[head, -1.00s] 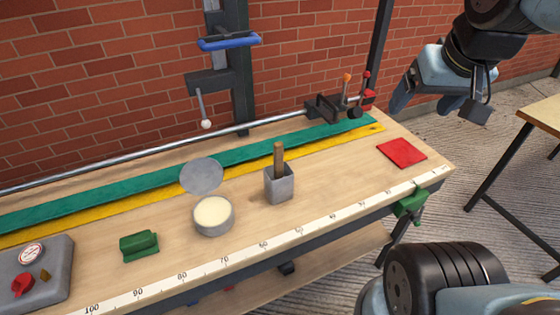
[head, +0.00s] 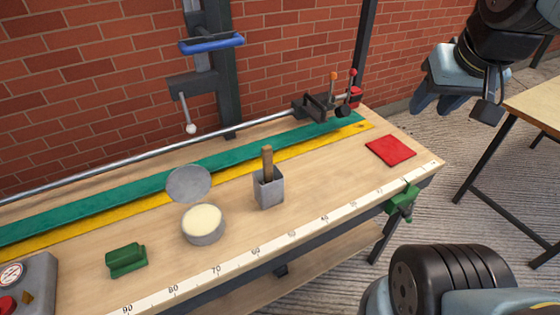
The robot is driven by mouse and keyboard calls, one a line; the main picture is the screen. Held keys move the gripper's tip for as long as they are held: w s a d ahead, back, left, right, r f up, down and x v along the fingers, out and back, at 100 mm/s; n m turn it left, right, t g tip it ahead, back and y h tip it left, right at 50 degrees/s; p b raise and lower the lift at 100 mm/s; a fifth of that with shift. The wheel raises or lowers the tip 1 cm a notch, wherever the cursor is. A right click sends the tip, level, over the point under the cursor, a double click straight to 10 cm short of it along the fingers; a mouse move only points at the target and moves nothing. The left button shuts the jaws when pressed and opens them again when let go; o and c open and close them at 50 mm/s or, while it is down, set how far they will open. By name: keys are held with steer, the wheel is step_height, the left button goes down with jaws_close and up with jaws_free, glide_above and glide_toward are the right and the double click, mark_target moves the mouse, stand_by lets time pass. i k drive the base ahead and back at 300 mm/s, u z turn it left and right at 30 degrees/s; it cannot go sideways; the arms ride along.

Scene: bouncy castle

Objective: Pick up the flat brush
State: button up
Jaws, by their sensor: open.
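A brush with a brown wooden handle (head: 267,160) stands upright in a small grey square holder (head: 269,191) on the workbench. Only the handle shows; its head is hidden inside the holder, so I cannot tell whether it is flat. My gripper (head: 456,106) is at the upper right, open and empty. It is in the air beyond the bench's right end, well to the right of the brush.
On the bench (head: 330,185) are a round tin of cream-coloured stuff (head: 204,222), a grey disc (head: 188,184), a green block (head: 126,260), a red cloth (head: 390,151) and a grey control box (head: 38,285). A blue-handled press (head: 211,44) rises behind. Another table (head: 540,105) stands right.

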mark_target(267, 150)
steer(key=z, duration=0.95)
steer(key=k, duration=2.15)
steer(key=u, duration=1.2)
steer(key=i, duration=1)
steer(key=u, duration=0.1)
